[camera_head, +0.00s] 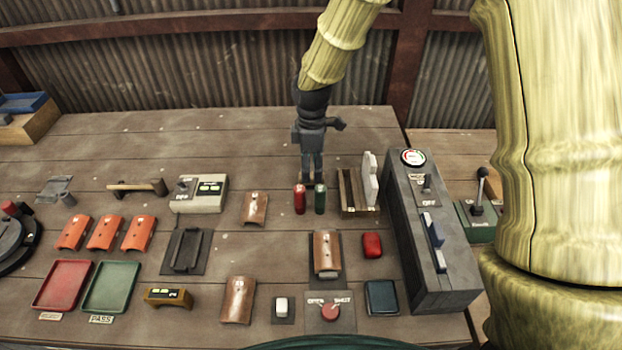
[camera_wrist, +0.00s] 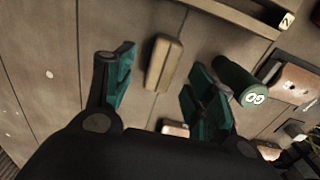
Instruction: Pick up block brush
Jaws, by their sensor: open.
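A tan, rounded wooden block, which looks like the block brush (camera_wrist: 163,63), lies on the table in the wrist view, its bristles not visible. My gripper (camera_wrist: 157,78) is open, with its green-padded fingers apart on either side of the block and no contact seen. In the head view my gripper (camera_head: 312,172) points down at the table behind the red cylinder (camera_head: 299,199) and green cylinder (camera_head: 320,199). There the block is mostly hidden by the fingers and cylinders.
The green cylinder (camera_wrist: 240,82) stands close to my right finger in the wrist view. A wooden rack (camera_head: 352,192) with a pale plate is right of the gripper, then a grey control box (camera_head: 430,245). Table left and behind the gripper is clear (camera_head: 235,140).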

